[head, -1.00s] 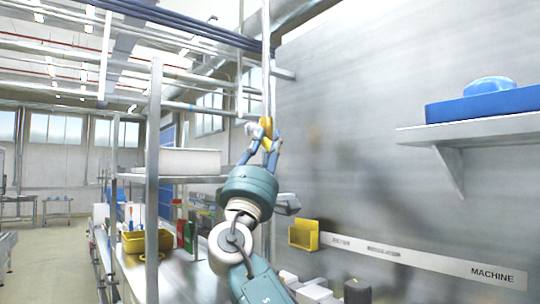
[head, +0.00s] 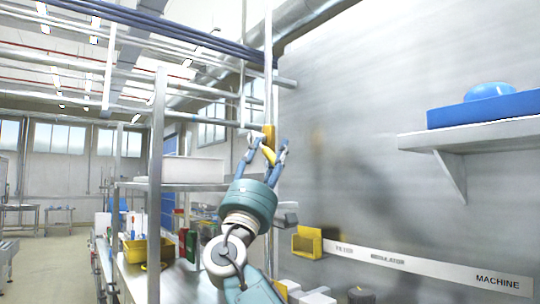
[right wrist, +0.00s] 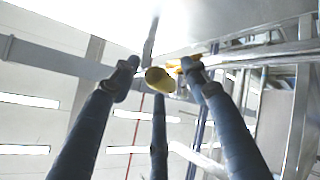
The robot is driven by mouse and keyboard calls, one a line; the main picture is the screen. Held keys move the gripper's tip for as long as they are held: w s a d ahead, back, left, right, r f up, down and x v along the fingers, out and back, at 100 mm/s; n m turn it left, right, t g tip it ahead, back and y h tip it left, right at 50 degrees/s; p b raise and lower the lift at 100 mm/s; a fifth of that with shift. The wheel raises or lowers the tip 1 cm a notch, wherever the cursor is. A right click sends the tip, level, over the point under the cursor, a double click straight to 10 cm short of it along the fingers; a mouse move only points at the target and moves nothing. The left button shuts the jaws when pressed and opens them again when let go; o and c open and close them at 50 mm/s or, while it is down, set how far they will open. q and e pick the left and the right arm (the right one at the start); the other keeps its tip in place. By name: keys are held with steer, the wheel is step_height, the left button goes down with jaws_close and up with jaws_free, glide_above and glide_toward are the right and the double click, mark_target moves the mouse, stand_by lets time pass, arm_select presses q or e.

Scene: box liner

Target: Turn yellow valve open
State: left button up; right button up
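The yellow valve (head: 269,136) sits on a vertical grey pipe beside the big grey wall. Its lower yellow part slants down between the fingers of my right gripper (head: 267,146). That gripper's blue fingers are spread, one on each side of the valve, and do not look closed on it. In the right wrist view the rounded yellow end of the valve (right wrist: 160,80) shows between the spread fingertips of my right gripper (right wrist: 161,67), with more yellow close to the right fingertip. I cannot tell whether that fingertip touches it. My left gripper is not in view.
A shelf (head: 470,134) with a blue tray (head: 485,109) juts from the wall at right. A yellow bin (head: 307,242) hangs low on the wall. A metal rack post (head: 156,190) stands left of my arm. Another yellow bin (head: 133,251) is behind it.

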steer(key=v, duration=1.2)
